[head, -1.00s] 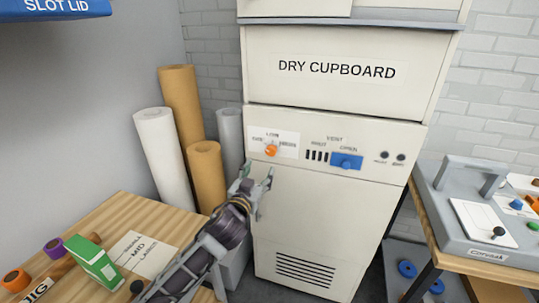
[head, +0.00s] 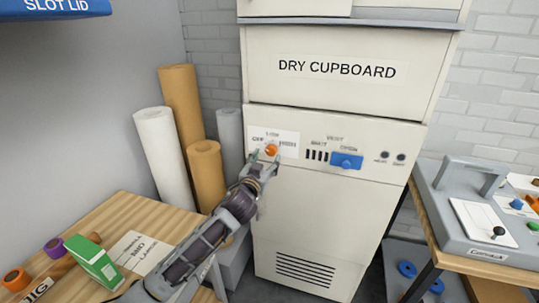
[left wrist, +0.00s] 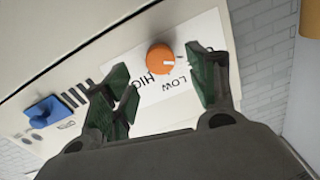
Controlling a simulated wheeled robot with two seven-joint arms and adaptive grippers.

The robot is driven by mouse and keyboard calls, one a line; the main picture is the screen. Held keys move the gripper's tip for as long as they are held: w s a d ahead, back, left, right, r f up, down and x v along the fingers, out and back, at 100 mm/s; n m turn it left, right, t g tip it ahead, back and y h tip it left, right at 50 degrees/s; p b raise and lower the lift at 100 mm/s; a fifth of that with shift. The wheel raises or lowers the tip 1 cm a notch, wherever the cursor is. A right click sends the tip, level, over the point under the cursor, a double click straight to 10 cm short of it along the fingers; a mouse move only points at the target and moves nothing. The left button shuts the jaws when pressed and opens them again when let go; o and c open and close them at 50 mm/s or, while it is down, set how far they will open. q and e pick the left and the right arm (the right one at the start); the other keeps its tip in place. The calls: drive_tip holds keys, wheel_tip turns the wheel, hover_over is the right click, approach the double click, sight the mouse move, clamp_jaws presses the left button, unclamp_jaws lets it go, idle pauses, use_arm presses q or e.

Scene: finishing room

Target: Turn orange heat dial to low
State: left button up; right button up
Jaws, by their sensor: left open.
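The orange heat dial (head: 271,149) sits on a white label on the dry cupboard's front panel, with OFF to its left, LOW above and HIGH to its right. In the left wrist view the dial (left wrist: 160,58) shows a white mark on its right side, toward the side away from HIGH; the OFF word is hidden there. My left gripper (head: 264,164) is open just in front of and below the dial. In the left wrist view its green-padded fingers (left wrist: 160,92) stand apart on either side, with the dial beyond the tips and nothing held. My right gripper is not in view.
A blue vent slider (head: 346,161) and dark slots are right of the dial. A wooden table (head: 117,205) with a green box (head: 94,262) is at left. Paper rolls (head: 205,175) stand beside the cupboard. A grey machine (head: 450,215) stands at right.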

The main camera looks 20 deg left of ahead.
sight(270, 152)
use_arm(q)
drive_tip(key=shift+w, duration=2.5)
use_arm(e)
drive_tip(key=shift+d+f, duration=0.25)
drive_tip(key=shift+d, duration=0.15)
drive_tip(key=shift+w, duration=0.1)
use_arm(q)
drive_tip(key=c, duration=1)
drive_tip(key=shift+c, duration=0.2)
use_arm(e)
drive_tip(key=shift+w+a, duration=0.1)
